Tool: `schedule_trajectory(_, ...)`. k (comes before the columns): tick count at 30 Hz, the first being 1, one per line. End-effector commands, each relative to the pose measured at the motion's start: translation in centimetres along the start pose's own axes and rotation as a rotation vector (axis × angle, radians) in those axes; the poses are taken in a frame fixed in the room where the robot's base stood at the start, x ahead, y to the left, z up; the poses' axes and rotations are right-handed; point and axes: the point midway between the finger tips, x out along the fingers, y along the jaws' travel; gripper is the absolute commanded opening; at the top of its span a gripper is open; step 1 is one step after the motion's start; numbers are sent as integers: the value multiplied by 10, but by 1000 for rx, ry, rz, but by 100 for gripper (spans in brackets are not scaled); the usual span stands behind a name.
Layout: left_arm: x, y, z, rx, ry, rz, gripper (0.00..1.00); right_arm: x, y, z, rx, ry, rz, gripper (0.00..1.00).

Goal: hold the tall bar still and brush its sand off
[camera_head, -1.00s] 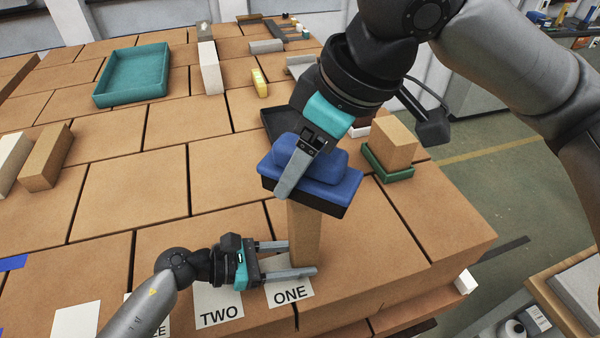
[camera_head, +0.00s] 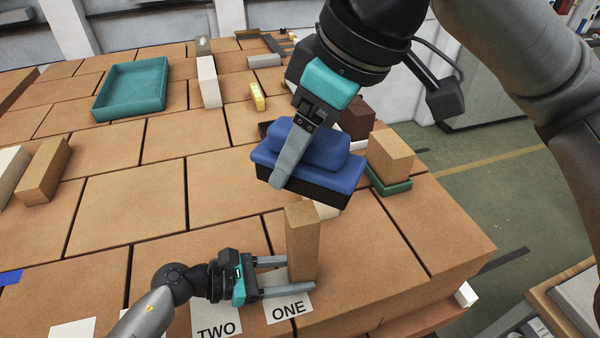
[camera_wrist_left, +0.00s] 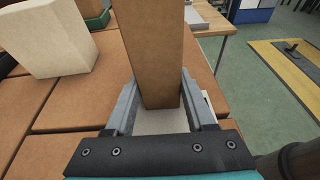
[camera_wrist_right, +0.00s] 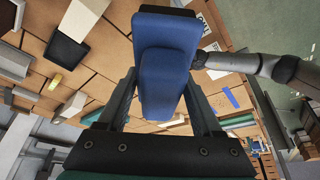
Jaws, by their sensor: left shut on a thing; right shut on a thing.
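The tall bar (camera_head: 303,245), a brown upright block, stands by the card marked ONE (camera_head: 287,309) near the table's front edge. My left gripper (camera_head: 298,274) is shut on its lower part, one finger on each side; the left wrist view shows the bar (camera_wrist_left: 155,50) between the fingers. My right gripper (camera_head: 302,160) is shut on the brush (camera_head: 318,150), which has a blue handle and a black underside. The brush is above and behind the bar, apart from its top. The right wrist view shows the brush's blue handle (camera_wrist_right: 165,65). I cannot make out separate sand on the bar.
A tan block (camera_head: 391,153) sits in a green tray (camera_head: 390,187) at the right edge, beside a dark brown block (camera_head: 357,117). A teal tray (camera_head: 130,90), a white block (camera_head: 208,82) and a yellow item (camera_head: 257,97) are farther back.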

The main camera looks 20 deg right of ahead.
Motion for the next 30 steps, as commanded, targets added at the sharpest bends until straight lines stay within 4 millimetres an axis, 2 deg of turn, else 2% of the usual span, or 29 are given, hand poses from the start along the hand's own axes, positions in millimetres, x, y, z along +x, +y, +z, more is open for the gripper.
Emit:
schedule_trajectory(1, 0, 0, 0, 0, 1, 1, 58, 0, 0, 0, 0, 1, 0, 6)
schedule_trajectory(9, 0, 0, 0, 0, 0, 0, 89, 0, 0, 0, 0, 1, 0, 6)
schedule_trajectory(10, 0, 0, 0, 0, 0, 0, 90, 0, 0, 0, 0, 1, 0, 6)
schedule_trajectory(20, -6, 0, 0, 0, 1, 1, 90, 0, 0, 0, 0, 1, 0, 6)
schedule_trajectory(23, -18, 0, -1, 1, 3, 2, 90, 0, 0, 0, 0, 1, 0, 6)
schedule_trajectory(30, -67, 0, -2, 0, 5, 2, 90, 0, 0, 0, 0, 1, 0, 6)
